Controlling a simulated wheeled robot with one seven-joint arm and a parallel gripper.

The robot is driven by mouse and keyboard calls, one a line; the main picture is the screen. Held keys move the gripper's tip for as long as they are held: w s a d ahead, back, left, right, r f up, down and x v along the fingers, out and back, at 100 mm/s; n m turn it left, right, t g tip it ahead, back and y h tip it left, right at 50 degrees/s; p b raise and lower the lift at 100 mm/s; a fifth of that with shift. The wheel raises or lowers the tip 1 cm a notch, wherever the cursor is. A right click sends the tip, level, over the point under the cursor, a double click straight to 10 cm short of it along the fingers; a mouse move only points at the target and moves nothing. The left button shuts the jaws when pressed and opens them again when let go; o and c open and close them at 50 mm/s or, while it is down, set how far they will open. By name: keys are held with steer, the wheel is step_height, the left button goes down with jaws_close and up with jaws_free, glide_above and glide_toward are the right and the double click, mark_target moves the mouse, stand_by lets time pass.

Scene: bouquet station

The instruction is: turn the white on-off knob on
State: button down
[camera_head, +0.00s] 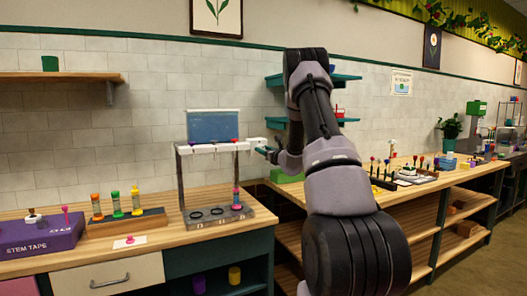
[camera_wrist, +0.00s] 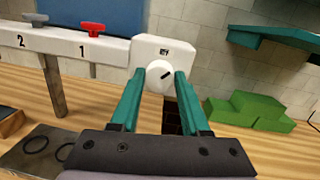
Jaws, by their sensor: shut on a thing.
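The white on-off knob (camera_wrist: 159,77) is round with a dark slanted mark, on a white box (camera_wrist: 165,48) at the right end of a white rail. In the wrist view my gripper (camera_wrist: 161,80) has its two teal fingers around the knob, one on each side, shut on it. In the head view the white box (camera_head: 251,143) shows at the rail's right end. My gripper (camera_head: 266,151) meets it there from the right. The knob itself is hidden or too small to tell in the head view.
The white rail (camera_wrist: 63,44) carries a red tap (camera_wrist: 92,29) over "1" and a grey tap (camera_wrist: 35,18) over "2". A blue tank (camera_head: 213,126) stands above it. A green stepped block (camera_wrist: 250,110) and a teal shelf (camera_wrist: 275,35) are at right.

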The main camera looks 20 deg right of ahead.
steer(key=shift+f+m+t+h, duration=0.15)
steer(key=shift+m+h, duration=0.2)
steer(key=shift+m, duration=2.4)
steer(key=shift+m+t+h, duration=0.15)
steer(key=shift+m+h, duration=0.2)
steer(key=shift+m, duration=2.4)
steer(key=shift+c, duration=1.9)
jaws_free()
steer(key=shift+s, duration=0.15)
steer(key=s+f, duration=0.1)
steer(key=s, duration=0.9)
steer(key=shift+s+d, duration=0.15)
steer(key=shift+s, duration=0.15)
